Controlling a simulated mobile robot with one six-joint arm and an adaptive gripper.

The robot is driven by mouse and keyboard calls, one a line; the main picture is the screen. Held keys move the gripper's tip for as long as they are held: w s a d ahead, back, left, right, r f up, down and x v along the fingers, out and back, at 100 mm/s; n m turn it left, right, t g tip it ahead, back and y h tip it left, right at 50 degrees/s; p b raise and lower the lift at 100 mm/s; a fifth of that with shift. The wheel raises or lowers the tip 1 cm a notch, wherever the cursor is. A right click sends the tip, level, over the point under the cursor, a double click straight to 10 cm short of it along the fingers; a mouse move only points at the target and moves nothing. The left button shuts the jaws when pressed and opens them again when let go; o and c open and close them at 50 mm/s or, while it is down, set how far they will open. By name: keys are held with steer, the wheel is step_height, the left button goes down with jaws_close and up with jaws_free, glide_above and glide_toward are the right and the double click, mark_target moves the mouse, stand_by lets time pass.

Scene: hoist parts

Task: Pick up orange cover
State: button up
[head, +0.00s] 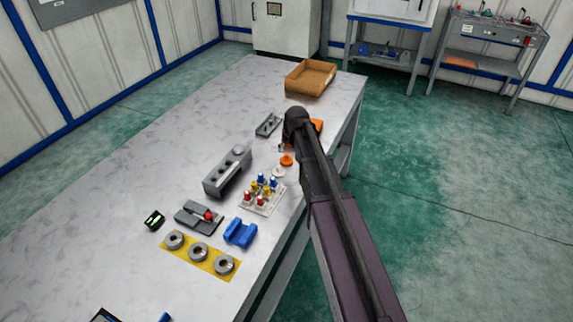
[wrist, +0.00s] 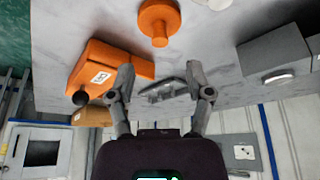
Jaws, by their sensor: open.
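An orange block-shaped part with a white label (wrist: 98,72), which looks like the cover, lies on the table at the left in the wrist view. In the head view only a strip of it (head: 318,124) shows beside my arm. A round orange piece with a stem (wrist: 159,18) lies near the top of the wrist view; it also shows in the head view (head: 287,160). My gripper (wrist: 161,76) is open and empty above the table. Its left finger overlaps the block's right end in the wrist view; I cannot tell whether they touch. In the head view my arm mostly hides the gripper.
A grey slotted part (wrist: 166,91) shows between the fingers, beyond them. A long grey block (head: 228,172), a rack of coloured pieces (head: 262,196) and a blue part (head: 240,233) are nearer. An orange-brown tray (head: 310,77) stands at the far end. The table's left side is clear.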

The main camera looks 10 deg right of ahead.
mark_target(287, 155)
steer(key=shift+w+f+b, duration=0.15)
steer(key=shift+f+b, duration=0.15)
steer(key=shift+f, duration=0.2)
steer(key=b+x, duration=0.3)
steer(key=shift+s+f, duration=0.1)
steer(key=shift+s, duration=0.15)
steer(key=shift+b+x, duration=0.85)
steer(key=shift+x, duration=0.1)
steer(key=shift+c, duration=0.2)
jaws_close()
